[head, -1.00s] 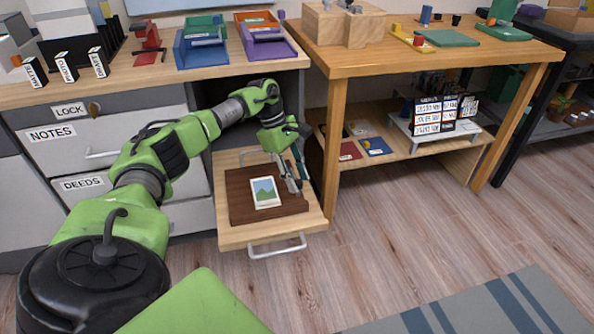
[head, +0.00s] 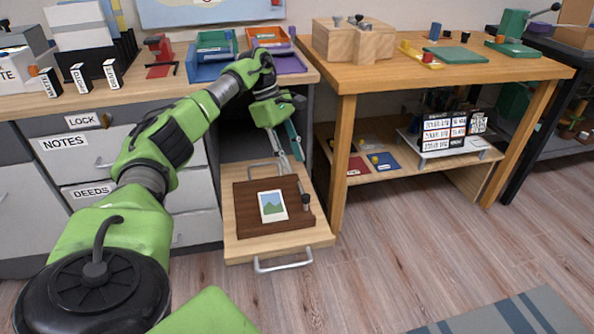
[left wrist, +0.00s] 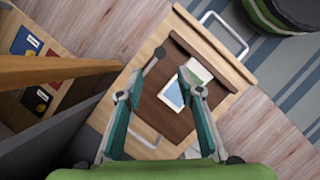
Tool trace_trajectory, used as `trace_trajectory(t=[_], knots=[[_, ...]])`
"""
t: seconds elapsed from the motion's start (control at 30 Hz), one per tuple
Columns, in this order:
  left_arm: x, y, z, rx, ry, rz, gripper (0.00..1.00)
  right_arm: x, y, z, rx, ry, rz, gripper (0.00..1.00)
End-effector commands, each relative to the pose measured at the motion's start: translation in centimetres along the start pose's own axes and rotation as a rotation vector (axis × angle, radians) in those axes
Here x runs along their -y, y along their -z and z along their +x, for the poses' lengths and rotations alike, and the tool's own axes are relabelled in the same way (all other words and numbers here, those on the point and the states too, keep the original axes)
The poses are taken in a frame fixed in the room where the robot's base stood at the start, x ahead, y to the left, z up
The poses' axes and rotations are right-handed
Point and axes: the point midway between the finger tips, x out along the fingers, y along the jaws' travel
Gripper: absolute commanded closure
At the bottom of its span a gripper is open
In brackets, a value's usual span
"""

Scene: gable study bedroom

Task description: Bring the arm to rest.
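My left arm reaches in from the left in the head view. My left gripper (head: 289,158) is above the back part of an open drawer (head: 245,247), pointing down. In the left wrist view its two fingers (left wrist: 160,88) stand apart with nothing held between them. A dark brown board (head: 250,222) lies in the drawer, with a picture card (head: 272,206) on it. A small dark knob (head: 306,203) stands upright at the board's right side, below and apart from the fingertips. The knob also shows in the left wrist view (left wrist: 159,53). My right gripper is in no view.
The grey cabinet (head: 60,160) is left of the drawer. A wooden workbench (head: 440,75) with a lower shelf is on the right, its leg (head: 342,160) close beside the drawer. Blue and purple trays (head: 290,64) stand on the desk above.

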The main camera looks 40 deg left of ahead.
Motion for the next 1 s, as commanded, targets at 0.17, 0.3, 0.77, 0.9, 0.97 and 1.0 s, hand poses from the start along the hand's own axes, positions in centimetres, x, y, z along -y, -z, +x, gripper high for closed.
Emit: trace_trajectory(t=[0.17, 0.3, 0.77, 0.9, 0.97, 1.0], knots=[[0.0, 0.0, -0.9, 0.001, 0.0, -0.001, 0.66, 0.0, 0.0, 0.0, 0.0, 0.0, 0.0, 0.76], [0.0, 0.0, -0.9, 0.0, 0.001, -0.001, 0.66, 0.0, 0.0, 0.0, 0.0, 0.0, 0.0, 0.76], [-0.1, -0.5, -0.4, 0.007, 0.003, 0.004, 0.66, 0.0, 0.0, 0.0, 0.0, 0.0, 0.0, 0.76], [-0.2, -4.4, 3.0, 0.072, 0.028, 0.025, 0.66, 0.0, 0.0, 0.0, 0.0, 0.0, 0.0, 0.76], [0.0, -7.4, 5.4, 0.128, 0.048, 0.032, 0.66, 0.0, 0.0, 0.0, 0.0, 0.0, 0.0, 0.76], [0.4, -9.7, 7.2, 0.173, 0.066, 0.035, 0.66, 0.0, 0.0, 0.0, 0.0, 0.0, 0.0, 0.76]])
